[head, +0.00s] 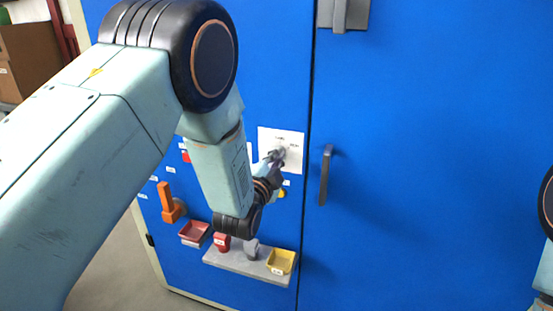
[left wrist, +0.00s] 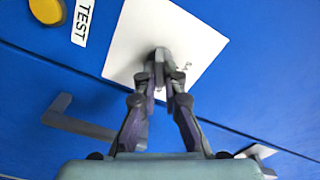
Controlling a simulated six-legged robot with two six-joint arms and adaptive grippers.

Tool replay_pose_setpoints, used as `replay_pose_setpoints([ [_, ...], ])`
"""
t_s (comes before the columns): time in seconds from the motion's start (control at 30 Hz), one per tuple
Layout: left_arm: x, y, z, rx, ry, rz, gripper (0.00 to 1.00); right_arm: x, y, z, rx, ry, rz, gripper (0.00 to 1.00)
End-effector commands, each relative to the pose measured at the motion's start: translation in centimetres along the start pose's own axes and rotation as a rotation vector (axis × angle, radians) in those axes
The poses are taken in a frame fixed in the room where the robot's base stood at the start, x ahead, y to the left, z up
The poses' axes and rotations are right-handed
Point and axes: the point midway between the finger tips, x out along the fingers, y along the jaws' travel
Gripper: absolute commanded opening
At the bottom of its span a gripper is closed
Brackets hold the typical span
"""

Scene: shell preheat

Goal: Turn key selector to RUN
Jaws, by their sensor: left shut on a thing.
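The key selector (head: 280,153) is a small grey knob on a white square plate (head: 296,163) on the blue cabinet door. In the left wrist view the grey selector (left wrist: 160,57) stands out from the white plate (left wrist: 125,45). My left gripper (head: 275,161) is at the selector, and its fingers (left wrist: 160,85) are shut on it in the left wrist view. The fingers hide part of the selector, and I cannot tell which mark it points to. The plate's small lettering is too small to read. My right gripper is out of view.
A dark door handle (head: 325,175) stands out right of the plate. A yellow button (left wrist: 47,10) is by a TEST label (left wrist: 82,22). The right door is mostly bare.

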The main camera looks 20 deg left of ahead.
Motion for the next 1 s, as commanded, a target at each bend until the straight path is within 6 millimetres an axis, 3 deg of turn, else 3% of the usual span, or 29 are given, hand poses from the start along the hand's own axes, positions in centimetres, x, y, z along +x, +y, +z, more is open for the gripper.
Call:
replay_pose_setpoints([
  [0.2, 0.1, -0.2, 0.0, 0.001, 0.000, -0.005, 0.00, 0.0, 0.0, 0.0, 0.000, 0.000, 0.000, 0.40],
  [0.23, 0.1, -0.2, 0.0, 0.000, 0.000, -0.005, 0.11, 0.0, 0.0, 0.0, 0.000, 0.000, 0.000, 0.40],
  [0.47, 0.1, -0.1, 0.0, 0.000, 0.000, -0.003, 0.30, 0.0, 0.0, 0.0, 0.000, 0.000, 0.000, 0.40],
  [0.8, -0.2, 0.0, 0.0, 0.000, 0.000, -0.001, 0.31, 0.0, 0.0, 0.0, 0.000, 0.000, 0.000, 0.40],
  [1.0, -2.4, 0.0, 0.0, 0.001, -0.001, 0.001, 0.31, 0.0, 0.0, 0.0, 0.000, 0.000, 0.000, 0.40],
])
